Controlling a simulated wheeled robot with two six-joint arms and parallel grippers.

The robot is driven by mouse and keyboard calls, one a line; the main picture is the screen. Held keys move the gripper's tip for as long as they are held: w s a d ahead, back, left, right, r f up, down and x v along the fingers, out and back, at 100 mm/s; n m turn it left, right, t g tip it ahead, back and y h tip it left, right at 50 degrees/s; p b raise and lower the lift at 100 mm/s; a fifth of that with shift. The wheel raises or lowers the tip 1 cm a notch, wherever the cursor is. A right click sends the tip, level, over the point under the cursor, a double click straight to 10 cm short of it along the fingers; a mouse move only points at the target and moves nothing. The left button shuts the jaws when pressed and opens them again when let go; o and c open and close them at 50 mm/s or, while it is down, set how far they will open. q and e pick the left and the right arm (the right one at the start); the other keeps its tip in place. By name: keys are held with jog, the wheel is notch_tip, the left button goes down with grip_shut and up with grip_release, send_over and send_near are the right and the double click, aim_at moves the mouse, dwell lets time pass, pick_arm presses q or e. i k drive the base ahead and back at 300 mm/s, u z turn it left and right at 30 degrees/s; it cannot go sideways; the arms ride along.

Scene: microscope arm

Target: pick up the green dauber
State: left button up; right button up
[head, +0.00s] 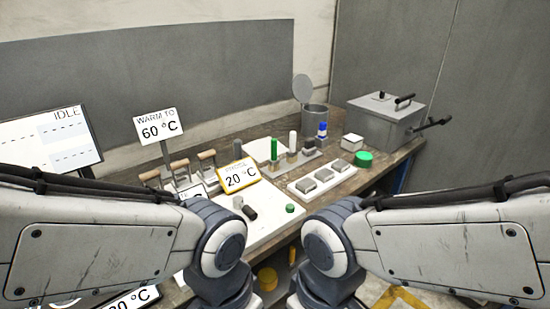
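A slim green-topped stick, which looks like the green dauber (274,149), stands upright in a grey holder at the back middle of the bench in the head view. A white-topped one (293,140) stands upright to its right, and a short dark-topped piece (309,144) is beyond that. Both my arms come in at the bottom left and bottom right, but neither gripper shows. Nothing is seen touching the green dauber.
A yellow-framed 20 °C sign (239,177) stands left of the holder. A white tray with grey blocks (323,180), a green lid (363,159), a blue-topped bottle (322,131) and a grey lidded box (386,118) are to the right. A small green disc (290,208) lies in front.

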aim_at(273, 163)
jog(key=z, duration=1.7)
jog(key=i, duration=3.15)
jog(key=u, duration=3.7)
jog(key=i, duration=0.6)
jog(key=z, duration=0.1)
